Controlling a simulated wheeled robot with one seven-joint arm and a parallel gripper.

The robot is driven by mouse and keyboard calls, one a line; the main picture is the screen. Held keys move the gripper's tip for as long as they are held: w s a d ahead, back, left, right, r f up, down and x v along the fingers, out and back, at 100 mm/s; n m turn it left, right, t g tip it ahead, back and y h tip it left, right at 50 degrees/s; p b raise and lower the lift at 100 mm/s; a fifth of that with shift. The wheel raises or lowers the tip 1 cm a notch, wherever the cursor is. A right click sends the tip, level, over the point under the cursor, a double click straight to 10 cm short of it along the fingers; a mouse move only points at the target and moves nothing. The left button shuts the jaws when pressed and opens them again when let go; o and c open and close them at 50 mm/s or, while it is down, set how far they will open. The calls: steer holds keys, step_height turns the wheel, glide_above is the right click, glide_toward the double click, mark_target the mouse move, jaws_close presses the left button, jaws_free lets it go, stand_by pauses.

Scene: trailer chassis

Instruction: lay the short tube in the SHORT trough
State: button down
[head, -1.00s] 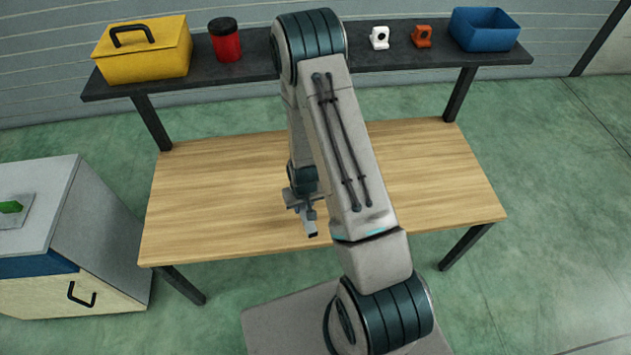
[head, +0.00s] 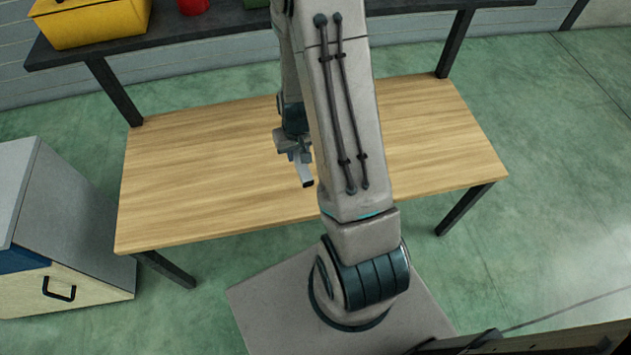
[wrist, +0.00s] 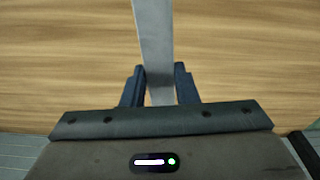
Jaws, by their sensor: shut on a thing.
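My gripper (wrist: 160,80) is shut on a grey bar-like piece, the short tube (wrist: 154,40), in the wrist view. The tube runs from between the fingers to the top edge of that view, where its far end is cut off. In the head view my gripper (head: 291,150) is above the wooden table, partly hidden by my arm. The tube (head: 304,171) shows there as a small light piece with a dark end, pointing toward the table's front edge. No trough can be made out in any current view.
The wooden table (head: 200,170) looks bare where visible; my arm hides its middle. Behind it a dark shelf (head: 160,43) carries a yellow toolbox (head: 95,20) and a red can (head: 193,5). A grey cabinet (head: 70,225) stands at left. A dark edge (head: 540,343) enters at bottom right.

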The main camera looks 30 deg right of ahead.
steer(key=s+d+r+m+b, duration=0.1)
steer(key=s+d+b, duration=0.1)
steer(key=s+b, duration=0.2)
steer(key=b, duration=0.1)
glide_above(276, 181)
steer(key=shift+m, duration=0.3)
steer(key=f, duration=0.6)
steer(key=shift+s, duration=0.25)
steer(key=shift+f+b, duration=0.7)
steer(key=shift+f, duration=1.3)
steer(key=shift+f, duration=0.1)
steer(key=shift+f, duration=0.15)
steer(key=c, duration=1.1)
jaws_free()
steer(key=shift+r, duration=0.2)
